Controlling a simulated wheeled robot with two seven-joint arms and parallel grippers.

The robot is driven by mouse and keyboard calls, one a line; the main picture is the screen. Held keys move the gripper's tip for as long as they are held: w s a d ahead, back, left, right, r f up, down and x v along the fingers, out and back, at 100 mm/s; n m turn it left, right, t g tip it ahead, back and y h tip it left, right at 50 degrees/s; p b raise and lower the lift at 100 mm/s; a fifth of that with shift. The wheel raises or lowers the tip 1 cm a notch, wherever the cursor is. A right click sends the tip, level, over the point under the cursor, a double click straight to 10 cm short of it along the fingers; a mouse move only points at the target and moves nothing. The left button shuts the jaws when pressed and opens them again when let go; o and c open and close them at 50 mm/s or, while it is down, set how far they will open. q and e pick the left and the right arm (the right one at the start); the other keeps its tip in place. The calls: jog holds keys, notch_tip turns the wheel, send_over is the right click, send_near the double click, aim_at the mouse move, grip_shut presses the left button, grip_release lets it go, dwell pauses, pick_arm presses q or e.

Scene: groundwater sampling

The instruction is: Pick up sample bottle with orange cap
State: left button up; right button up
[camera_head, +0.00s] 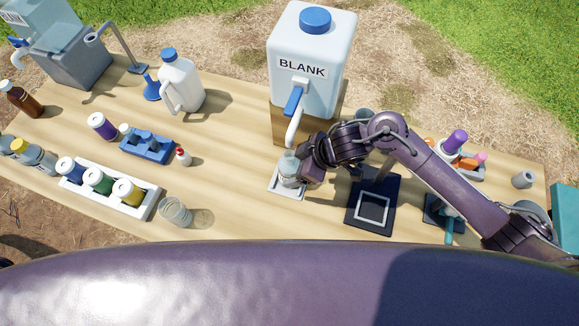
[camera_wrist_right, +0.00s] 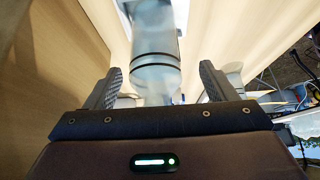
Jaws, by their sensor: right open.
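A clear bottle (camera_head: 289,168) stands on a small white tray (camera_head: 280,190) under the spigot of the BLANK container. I see no orange cap on it. My right gripper (camera_head: 304,163) is at the right side of this bottle. In the right wrist view the clear bottle (camera_wrist_right: 155,62) shows between the two open, apart fingers of the gripper (camera_wrist_right: 160,80). Whether the fingers touch it cannot be told. Orange pieces (camera_head: 468,163) lie in a tray at the right, near purple and pink ones; their kind is unclear. My left gripper is not in view.
The BLANK container (camera_head: 310,62) with a blue tap stands on a wooden block behind the bottle. A dark stand (camera_head: 372,219) is right of it. A white rack (camera_head: 146,209) of capped bottles and an open clear jar (camera_head: 174,210) are to the left.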

jog(key=x, duration=0.4)
jog(key=shift+w, duration=0.3)
jog(key=c, duration=1.3)
jog(key=shift+r, duration=0.1)
